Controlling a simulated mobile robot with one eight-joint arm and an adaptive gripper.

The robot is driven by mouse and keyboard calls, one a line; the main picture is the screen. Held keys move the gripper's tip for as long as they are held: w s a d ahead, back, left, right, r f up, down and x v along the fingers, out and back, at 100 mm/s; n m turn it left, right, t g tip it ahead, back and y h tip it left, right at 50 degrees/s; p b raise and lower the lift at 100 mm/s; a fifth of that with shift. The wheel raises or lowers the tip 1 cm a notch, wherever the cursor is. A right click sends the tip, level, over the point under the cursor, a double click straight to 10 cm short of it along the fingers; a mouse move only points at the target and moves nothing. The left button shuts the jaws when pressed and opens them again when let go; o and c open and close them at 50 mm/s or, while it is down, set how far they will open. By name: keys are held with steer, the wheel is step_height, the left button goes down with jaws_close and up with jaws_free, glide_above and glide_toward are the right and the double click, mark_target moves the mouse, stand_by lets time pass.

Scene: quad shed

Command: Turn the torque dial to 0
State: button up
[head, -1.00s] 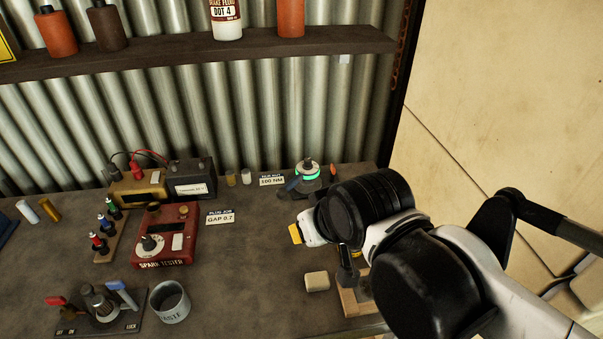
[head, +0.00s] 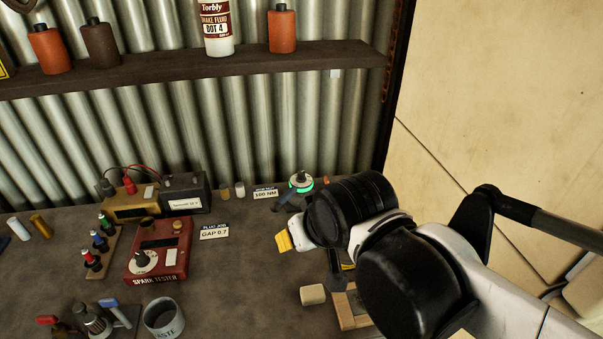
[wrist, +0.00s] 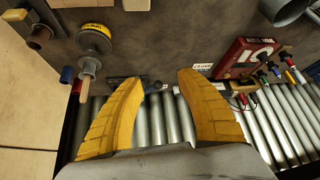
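The likely torque dial (head: 301,181) is a small grey knob with a glowing green ring at the back of the bench, beside a card reading 100 NM (head: 265,194). My arm hides part of what lies right of and below it. My gripper (wrist: 160,88) is open, its two yellow fingers wide apart with nothing between them. In the head view, one yellow fingertip (head: 284,241) shows in front of the dial and below it, apart from it. In the wrist view I cannot surely tell the dial among the small parts left of the fingers.
A red spark tester (head: 159,252) stands left, with a GAP 0.7 card (head: 214,232) beside it. A pale block (head: 313,294) and grey waste cup (head: 164,317) are at the front. A black disc with a yellow band (wrist: 95,38) shows in the wrist view. A shelf (head: 200,67) runs above.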

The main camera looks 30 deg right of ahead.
steer(key=w+d+r+m+g+h+p, duration=0.1)
steer(key=w+m+p, duration=0.1)
steer(key=w, duration=0.3)
steer(key=w+d+r+m+g+p, duration=0.1)
steer(key=w+m, duration=0.1)
steer(key=w, duration=0.3)
steer(key=m+g+h+p, duration=0.2)
steer(key=m, duration=0.4)
glide_toward(301, 172)
steer(key=x, duration=0.5)
steer(key=shift+s+a+f, duration=0.1)
steer(key=shift+s+f, duration=0.05)
steer(key=shift+f, duration=0.05)
steer(key=b+x, duration=0.1)
steer(key=x, duration=0.2)
steer(key=shift+w+d+f, duration=0.25)
steer(key=shift+f, duration=0.05)
steer(key=shift+w+d+f+b, duration=0.1)
steer(key=shift+d+f+b, duration=0.1)
steer(key=shift+f+b, duration=0.25)
jaws_close()
